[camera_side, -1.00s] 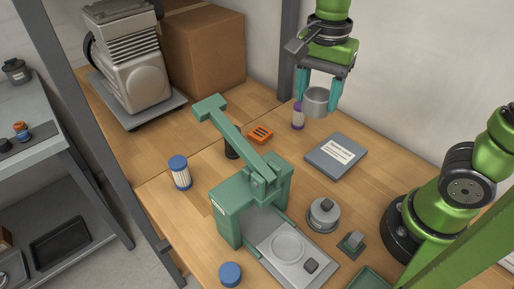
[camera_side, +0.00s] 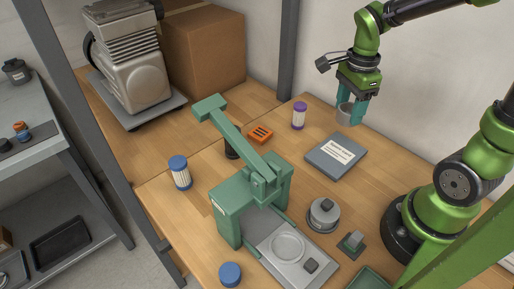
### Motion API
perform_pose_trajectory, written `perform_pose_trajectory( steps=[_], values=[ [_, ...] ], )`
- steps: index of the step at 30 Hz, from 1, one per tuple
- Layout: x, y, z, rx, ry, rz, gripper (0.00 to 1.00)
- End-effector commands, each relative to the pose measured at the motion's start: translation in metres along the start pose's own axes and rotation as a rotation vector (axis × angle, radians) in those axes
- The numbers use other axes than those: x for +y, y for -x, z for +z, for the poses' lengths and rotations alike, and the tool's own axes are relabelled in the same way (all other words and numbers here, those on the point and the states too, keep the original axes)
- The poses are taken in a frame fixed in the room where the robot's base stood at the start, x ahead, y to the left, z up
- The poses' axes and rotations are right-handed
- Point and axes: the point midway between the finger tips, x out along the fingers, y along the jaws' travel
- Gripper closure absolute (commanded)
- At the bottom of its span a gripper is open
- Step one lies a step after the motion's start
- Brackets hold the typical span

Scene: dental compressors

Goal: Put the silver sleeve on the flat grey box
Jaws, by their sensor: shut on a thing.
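The silver sleeve (camera_side: 346,115) is a short, hollow metal cylinder. My gripper (camera_side: 354,110) is shut on it, with teal fingers at its sides, and holds it upright above the table behind the flat grey box. The flat grey box (camera_side: 322,164) lies on the wooden table with a white label (camera_side: 338,151) on top. Nothing rests on the box. The sleeve appears above and slightly right of the box's far edge in the picture; its exact height is hard to tell.
A purple-capped jar (camera_side: 299,116) stands left of the sleeve. An orange block (camera_side: 260,135) lies left of the box. A green lever press (camera_side: 236,205) fills the middle front. A round metal part (camera_side: 323,214) sits in front of the box. A blue-capped jar (camera_side: 180,173) stands at left.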

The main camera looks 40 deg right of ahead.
Motion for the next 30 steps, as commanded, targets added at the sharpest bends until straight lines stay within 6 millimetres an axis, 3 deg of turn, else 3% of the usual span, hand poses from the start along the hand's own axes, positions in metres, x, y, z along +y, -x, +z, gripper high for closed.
perform_pose_trajectory(
  steps=[10, 21, 30],
  values=[
    [0.001, -0.059, 0.000, 0.000, 0.000, 0.006, 0.77],
    [0.000, -0.104, 0.000, 0.000, -0.001, 0.004, 0.77],
    [0.000, -0.112, 0.000, -0.001, 0.000, -0.001, 0.77]
  ],
)
